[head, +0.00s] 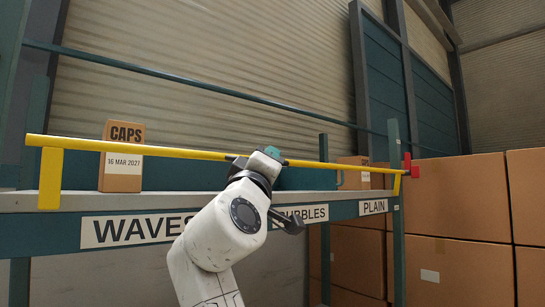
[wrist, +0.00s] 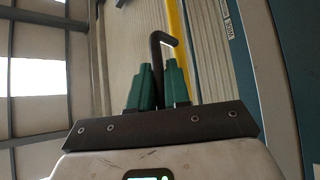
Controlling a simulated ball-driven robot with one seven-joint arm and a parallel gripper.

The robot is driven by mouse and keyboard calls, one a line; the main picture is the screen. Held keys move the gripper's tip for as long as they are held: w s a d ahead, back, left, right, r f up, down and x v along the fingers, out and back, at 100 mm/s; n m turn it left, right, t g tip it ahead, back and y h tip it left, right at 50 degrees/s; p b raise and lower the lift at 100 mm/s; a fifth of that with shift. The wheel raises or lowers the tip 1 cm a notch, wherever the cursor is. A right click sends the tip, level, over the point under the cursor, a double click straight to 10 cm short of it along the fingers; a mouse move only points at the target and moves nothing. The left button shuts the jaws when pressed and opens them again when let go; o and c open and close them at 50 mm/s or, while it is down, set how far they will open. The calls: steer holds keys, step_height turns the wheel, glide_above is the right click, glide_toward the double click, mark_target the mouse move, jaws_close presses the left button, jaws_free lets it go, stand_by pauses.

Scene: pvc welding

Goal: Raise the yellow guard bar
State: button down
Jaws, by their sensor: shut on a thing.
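The yellow guard bar (head: 130,149) runs along the front of the shelf, just above the shelf's edge, with a yellow end piece hanging down at each end. A red part (head: 407,160) sits by its right end. My gripper (head: 272,152) is at the middle of the bar and covers that stretch. In the wrist view the green fingertips of my gripper (wrist: 160,80) are closed around a black bent handle (wrist: 158,48). The yellow bar (wrist: 178,40) shows behind the handle.
A CAPS box (head: 122,157) stands on the shelf (head: 80,203) behind the bar, and another box (head: 352,172) stands farther right. Shelf labels read WAVES, PLAIN and a partly hidden word. Large brown cartons (head: 460,200) are stacked at the right.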

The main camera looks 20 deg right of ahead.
steer(key=shift+w+a+r+n+y+p, duration=0.2)
steer(key=shift+w+r+n+y+p, duration=0.3)
steer(key=shift+n+y+p, duration=0.45)
steer(key=shift+n, duration=0.25)
steer(key=shift+f, duration=0.1)
steer(key=c, duration=1.2)
jaws_free()
steer(key=shift+w+f, duration=0.1)
steer(key=shift+f, duration=0.1)
